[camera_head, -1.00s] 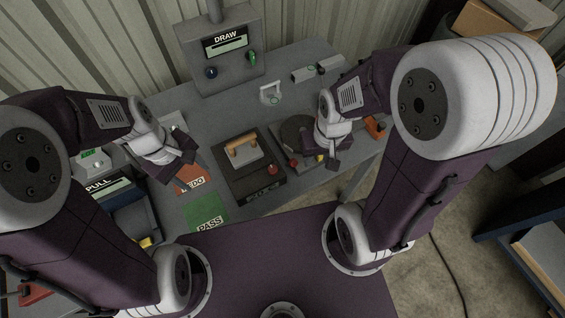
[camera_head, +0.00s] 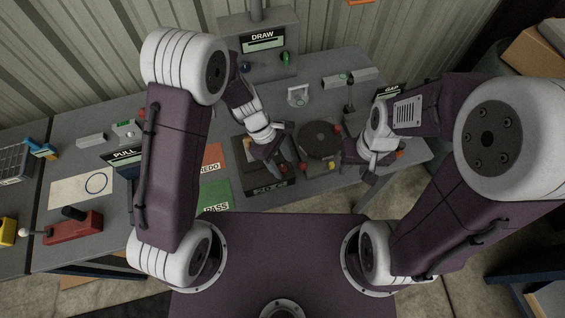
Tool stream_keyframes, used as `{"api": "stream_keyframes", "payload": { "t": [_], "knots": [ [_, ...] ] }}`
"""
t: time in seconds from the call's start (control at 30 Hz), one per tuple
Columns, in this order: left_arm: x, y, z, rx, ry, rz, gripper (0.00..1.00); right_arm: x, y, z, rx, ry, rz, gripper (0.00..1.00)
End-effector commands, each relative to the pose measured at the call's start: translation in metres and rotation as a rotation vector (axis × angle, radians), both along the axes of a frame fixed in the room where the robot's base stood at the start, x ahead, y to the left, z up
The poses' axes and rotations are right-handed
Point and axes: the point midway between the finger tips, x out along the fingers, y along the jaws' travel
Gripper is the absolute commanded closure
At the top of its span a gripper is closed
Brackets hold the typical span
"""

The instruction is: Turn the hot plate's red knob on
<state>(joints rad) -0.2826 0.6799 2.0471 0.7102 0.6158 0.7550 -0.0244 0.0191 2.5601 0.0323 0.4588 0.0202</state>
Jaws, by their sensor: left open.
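The dark box-shaped unit that looks like the hot plate (camera_head: 267,187) stands on the grey bench, left of a round dark disc. A red knob (camera_head: 282,169) is on its front right part, partly covered by my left gripper. My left gripper (camera_head: 283,164) is open and points down over the right half of the unit, with its fingers close to the knob. I cannot tell whether they touch it. The wooden handle on the unit is mostly hidden by my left gripper. My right gripper (camera_head: 363,164) appears open and empty, right of the disc.
The round dark disc (camera_head: 318,137) has small red parts beside it. A DRAW panel (camera_head: 263,43) stands behind. Green PASS (camera_head: 215,197) and orange REDO (camera_head: 211,157) cards lie to the left. A red device (camera_head: 73,227) is far left. An orange block (camera_head: 397,154) is near my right gripper.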

Motion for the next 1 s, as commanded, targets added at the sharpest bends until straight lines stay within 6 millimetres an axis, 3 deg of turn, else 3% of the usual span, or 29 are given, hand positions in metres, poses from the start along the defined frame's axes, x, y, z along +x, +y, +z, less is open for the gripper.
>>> {"api": "stream_keyframes", "payload": {
  "t": [0.3, 0.5, 1.0],
  "knots": [
    [-0.0011, -0.0017, -0.0053, 0.001, -0.001, -0.001, 0.49, 0.0000, 0.0001, -0.0001, 0.000, 0.000, 0.000, 0.60],
    [-0.0011, -0.0017, -0.0051, 0.001, -0.001, -0.001, 1.00, 0.0000, 0.0001, -0.0001, 0.000, 0.000, 0.000, 0.60],
    [0.0008, -0.0022, -0.0029, 0.001, -0.001, -0.124, 1.00, 0.0000, 0.0001, 0.0097, 0.000, 0.000, 0.000, 0.60]
  ]
}}
